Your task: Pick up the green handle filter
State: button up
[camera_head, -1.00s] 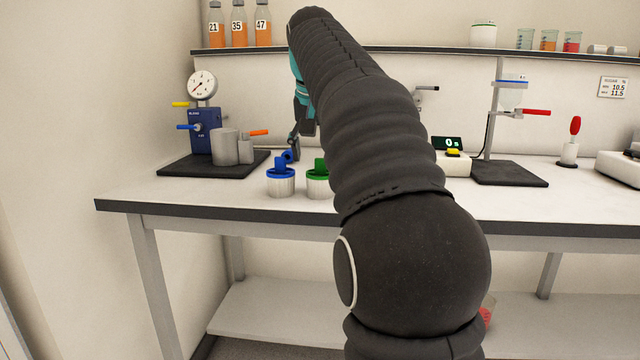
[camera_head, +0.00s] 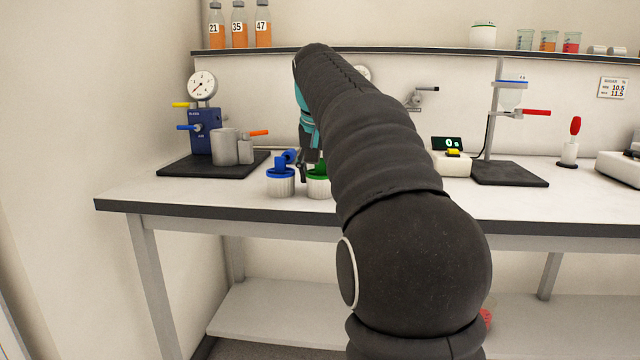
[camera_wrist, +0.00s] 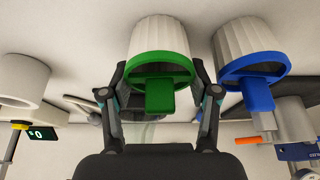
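The green handle filter (camera_head: 318,186) stands on the table, a white ribbed cup with a green rim and handle, partly behind my arm in the head view. In the wrist view the green handle filter (camera_wrist: 158,62) is upside down in the picture, with its green handle between the fingers. My gripper (camera_wrist: 160,92) is open, one finger on each side of the handle, with gaps visible on both sides. In the head view my gripper (camera_head: 308,168) is at the filter's top, partly hidden by my arm.
A blue handle filter (camera_head: 280,184) stands close to the left of the green one; it also shows in the wrist view (camera_wrist: 250,55). A blue press with a gauge (camera_head: 205,130) stands on a dark mat at left. The table's front edge (camera_head: 250,218) is clear.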

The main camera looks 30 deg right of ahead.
dwell(0.4)
jog(key=shift+r, duration=0.6)
notch_tip(320, 180, up, 3)
jog(key=shift+w+p, duration=0.1)
jog(key=shift+p, duration=0.2)
jog(key=s+d+r, duration=0.6)
jog(key=d, duration=0.3)
jog(key=shift+s+d+r, duration=0.2)
jog(key=shift+d+r, duration=0.15)
jog(key=shift+d, duration=0.05)
